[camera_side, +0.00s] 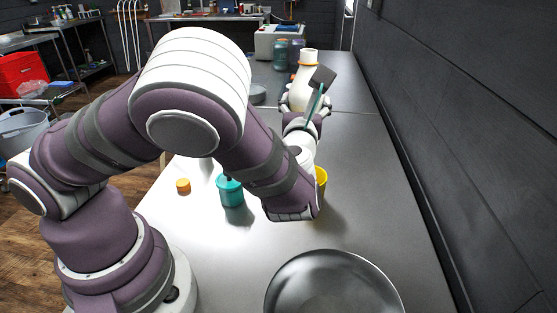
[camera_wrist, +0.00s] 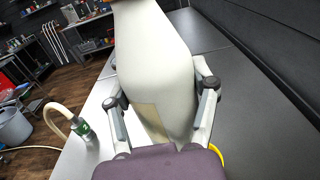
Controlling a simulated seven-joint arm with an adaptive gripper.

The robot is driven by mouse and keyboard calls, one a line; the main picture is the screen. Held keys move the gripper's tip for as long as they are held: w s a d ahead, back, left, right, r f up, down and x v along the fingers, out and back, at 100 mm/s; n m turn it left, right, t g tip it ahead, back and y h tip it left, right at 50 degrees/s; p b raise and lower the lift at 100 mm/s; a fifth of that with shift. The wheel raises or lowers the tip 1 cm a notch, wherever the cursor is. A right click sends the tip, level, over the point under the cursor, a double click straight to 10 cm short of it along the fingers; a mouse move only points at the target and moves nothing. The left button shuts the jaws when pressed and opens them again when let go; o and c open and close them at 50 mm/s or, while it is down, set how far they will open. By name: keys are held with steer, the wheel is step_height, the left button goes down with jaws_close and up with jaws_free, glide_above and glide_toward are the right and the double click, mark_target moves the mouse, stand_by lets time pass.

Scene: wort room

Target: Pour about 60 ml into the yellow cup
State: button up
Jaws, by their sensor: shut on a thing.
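My gripper (camera_side: 303,104) is shut on a cream-white bottle (camera_side: 306,71) with an orange ring at its neck. The bottle is close to upright, neck up, and held beyond the yellow cup. In the wrist view my gripper (camera_wrist: 163,92) has one finger on each side of the bottle's wide body (camera_wrist: 155,60). A tan patch shows low on the bottle; its contents are hidden. The yellow cup (camera_side: 321,182) stands on the table, mostly hidden behind my arm. Only a yellow sliver of the cup (camera_wrist: 216,152) shows in the wrist view. The inside of the cup is hidden.
A teal jar (camera_side: 230,191) and an orange cap (camera_side: 183,186) are on the table left of the cup. A metal bowl (camera_side: 335,284) stands at the front. Coloured jars (camera_side: 281,54) stand at the back. A dark wall (camera_side: 460,130) bounds the right side.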

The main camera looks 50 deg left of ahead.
steer(key=s+d+m+t+h, duration=0.25)
steer(key=d+m+h, duration=0.2)
steer(key=d, duration=0.65)
step_height(320, 180, down, 8)
steer(key=t, duration=0.1)
steer(key=shift+f+n, duration=0.15)
steer(key=shift+n, duration=0.2)
steer(key=shift+w+f+h, duration=0.1)
steer(key=shift+w+h, duration=0.05)
steer(key=shift+h, duration=0.1)
